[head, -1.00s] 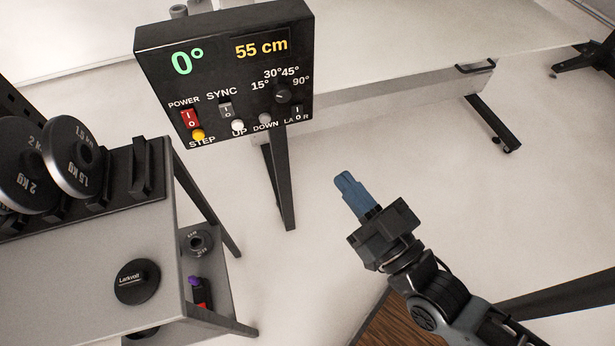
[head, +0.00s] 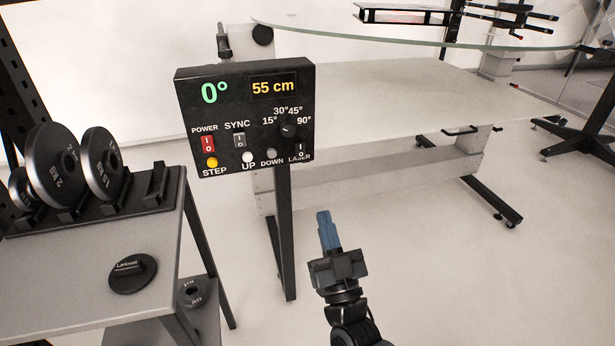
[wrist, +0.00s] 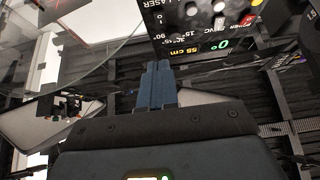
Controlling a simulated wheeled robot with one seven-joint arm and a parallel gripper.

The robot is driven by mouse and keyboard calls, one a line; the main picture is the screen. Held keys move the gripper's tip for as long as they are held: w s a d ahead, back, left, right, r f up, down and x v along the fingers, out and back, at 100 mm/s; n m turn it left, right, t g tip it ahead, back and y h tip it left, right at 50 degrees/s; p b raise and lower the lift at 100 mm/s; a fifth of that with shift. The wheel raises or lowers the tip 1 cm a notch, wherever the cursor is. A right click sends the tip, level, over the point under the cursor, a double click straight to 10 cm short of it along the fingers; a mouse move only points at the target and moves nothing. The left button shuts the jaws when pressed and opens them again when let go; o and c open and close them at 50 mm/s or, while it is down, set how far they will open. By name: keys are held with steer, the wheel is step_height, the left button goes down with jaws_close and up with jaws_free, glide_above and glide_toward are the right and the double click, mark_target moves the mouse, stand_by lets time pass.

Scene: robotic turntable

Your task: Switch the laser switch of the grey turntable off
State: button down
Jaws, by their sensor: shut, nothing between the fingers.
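The black control panel (head: 240,105) stands on a dark post, showing 0° and 55 cm. The laser switch (head: 300,149) is a small dark rocker at its lower right, above the LASER label. In the wrist view the panel (wrist: 200,35) appears upside down at the top, with the laser switch (wrist: 158,17) near its left edge. My gripper (head: 325,217) has blue fingers pressed together, empty, below and right of the panel and apart from it. The fingers (wrist: 155,72) point toward the panel in the wrist view. Which way the laser rocker is tipped is too small to tell.
A grey table (head: 400,95) with a glass top (head: 420,42) stands behind the panel. At left a grey cart (head: 80,270) holds weight plates (head: 52,170) and a black disc (head: 133,273). Open floor (head: 430,260) lies right of my gripper.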

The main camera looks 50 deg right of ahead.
glide_toward(304, 153)
step_height(304, 153, up, 4)
steer(key=w, duration=0.1)
steer(key=w+d+b, duration=0.1)
steer(key=w+d, duration=0.1)
steer(key=shift+f, duration=0.25)
steer(key=shift+w+d+f+b, duration=0.1)
steer(key=shift+w+d+b, duration=0.25)
steer(key=shift+w, duration=0.15)
